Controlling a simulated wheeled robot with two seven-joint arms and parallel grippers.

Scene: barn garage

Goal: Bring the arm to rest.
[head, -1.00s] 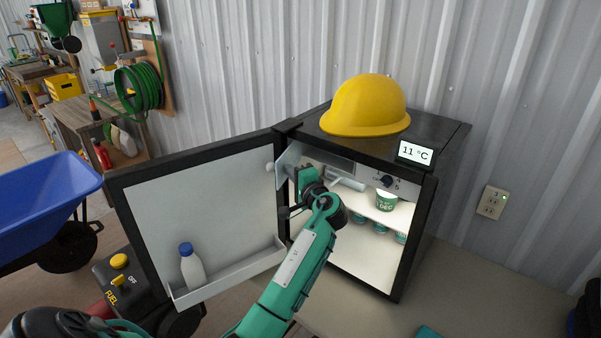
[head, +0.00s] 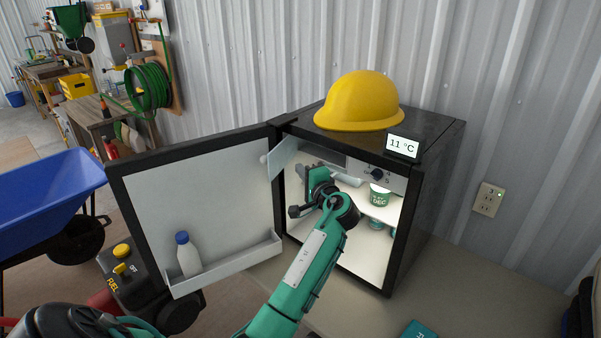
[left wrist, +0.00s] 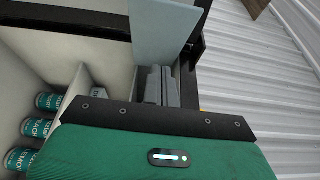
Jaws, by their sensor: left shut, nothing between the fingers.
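My left gripper (head: 345,181) reaches into the upper part of the open mini fridge (head: 440,190), below its ceiling. Its grey fingers (left wrist: 160,86) are together and empty in the left wrist view. A pale flap (head: 283,156) stands swung out at the fridge's upper left, close to the gripper; it also shows beyond the fingers in the left wrist view (left wrist: 163,28). I cannot tell whether they touch. My right gripper is not in view.
The fridge door (head: 200,175) stands wide open to the left, with a white bottle (head: 189,258) in its shelf. Green-labelled tins (head: 379,196) stand inside the fridge. A yellow hard hat (head: 361,101) and a display (head: 403,146) reading 11 °C are on top.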

